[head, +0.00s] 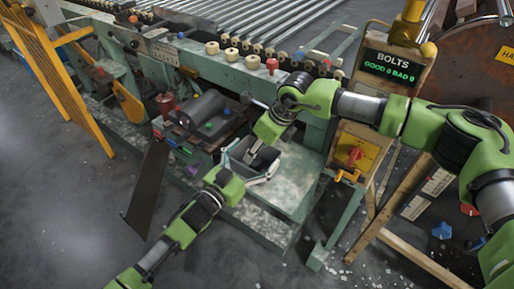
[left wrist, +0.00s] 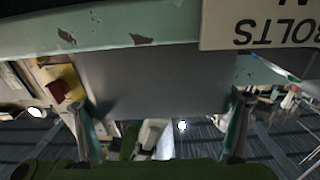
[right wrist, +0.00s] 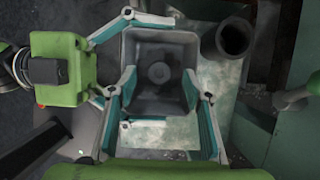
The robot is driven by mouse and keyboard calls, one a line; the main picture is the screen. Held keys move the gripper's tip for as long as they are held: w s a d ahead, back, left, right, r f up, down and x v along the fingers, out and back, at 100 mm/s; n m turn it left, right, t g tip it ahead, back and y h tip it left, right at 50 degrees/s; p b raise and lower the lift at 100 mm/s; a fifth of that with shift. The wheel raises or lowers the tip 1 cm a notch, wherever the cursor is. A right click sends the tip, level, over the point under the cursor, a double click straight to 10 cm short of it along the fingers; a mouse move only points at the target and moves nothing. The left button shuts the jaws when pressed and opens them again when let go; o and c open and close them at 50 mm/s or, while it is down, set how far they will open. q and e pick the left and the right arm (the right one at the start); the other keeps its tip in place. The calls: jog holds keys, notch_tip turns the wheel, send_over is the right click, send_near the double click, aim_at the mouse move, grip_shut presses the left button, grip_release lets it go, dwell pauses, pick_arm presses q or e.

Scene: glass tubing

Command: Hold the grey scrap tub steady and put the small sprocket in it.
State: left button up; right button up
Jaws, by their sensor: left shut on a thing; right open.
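The grey scrap tub (head: 238,153) stands on the pale green bench plate; its open top faces up in the right wrist view (right wrist: 176,40). My left gripper (head: 248,168) is shut on the tub, with a finger on either side; the tub's grey wall (left wrist: 160,80) fills the space between those fingers in the left wrist view. My right gripper (right wrist: 158,82) is open over the tub's mouth, pointing down. A dark round shape with a raised centre, which looks like the small sprocket (right wrist: 158,72), lies on the tub's floor between the right fingertips' outlines. Its teeth are not clear.
A short dark upright tube (right wrist: 233,37) stands right of the tub. The BOLTS display (head: 391,68) and a yellow switch box (head: 352,153) stand to the right. Rollers (head: 240,55) run behind.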

jog(key=v, duration=1.1)
jog(key=shift+r, duration=0.25)
pick_arm(q)
jog(key=o, duration=1)
